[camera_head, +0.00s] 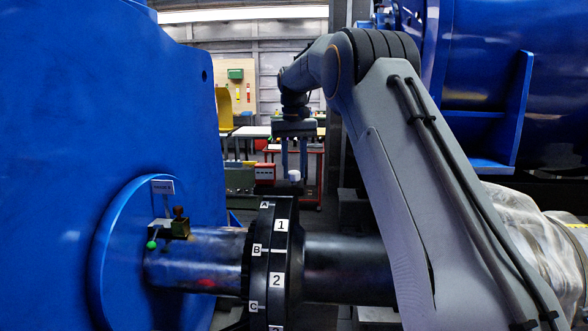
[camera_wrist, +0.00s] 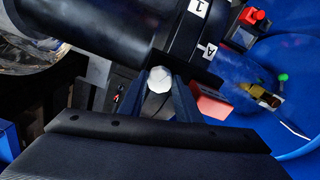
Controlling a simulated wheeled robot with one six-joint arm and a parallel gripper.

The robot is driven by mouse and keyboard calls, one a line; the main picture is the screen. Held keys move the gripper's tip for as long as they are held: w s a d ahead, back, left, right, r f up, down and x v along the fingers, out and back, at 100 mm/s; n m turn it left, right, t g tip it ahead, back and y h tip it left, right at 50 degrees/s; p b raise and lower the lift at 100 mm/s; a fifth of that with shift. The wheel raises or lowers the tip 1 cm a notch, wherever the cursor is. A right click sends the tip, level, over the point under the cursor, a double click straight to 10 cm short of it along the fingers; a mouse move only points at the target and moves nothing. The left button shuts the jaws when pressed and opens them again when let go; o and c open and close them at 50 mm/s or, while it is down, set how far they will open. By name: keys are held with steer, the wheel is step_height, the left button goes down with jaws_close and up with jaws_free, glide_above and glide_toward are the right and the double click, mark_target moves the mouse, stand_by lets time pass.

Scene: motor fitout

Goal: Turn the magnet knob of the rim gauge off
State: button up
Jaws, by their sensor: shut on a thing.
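My gripper (camera_head: 294,172) reaches down from above to the top of the black coupling rim (camera_head: 282,225). In the wrist view, my gripper (camera_wrist: 159,92) has its two fingers on either side of a faceted white knob (camera_wrist: 159,79), shut on it. The white knob (camera_head: 295,175) also shows in the head view, just above the rim. A dark block (camera_head: 289,187) sits under it on the rim; I take these as the rim gauge and its magnet knob. The fingers and rim hide most of the gauge body, and the knob's off mark cannot be read.
The rim carries labels A, B, C and 1, 2. A small brass device (camera_head: 180,224) with a green ball stands on the left shaft (camera_head: 210,255) by the large blue housing (camera_head: 90,110). A red part (camera_wrist: 212,106) lies close right of the fingers in the wrist view.

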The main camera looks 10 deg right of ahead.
mark_target(294, 171)
steer(key=n, duration=0.5)
steer(key=shift+n, duration=0.4)
stand_by(0.4)
steer(key=o, duration=1.1)
steer(key=shift+c, duration=0.2)
steer(key=shift+r+b, duration=1.35)
steer(key=shift+r, duration=2.6)
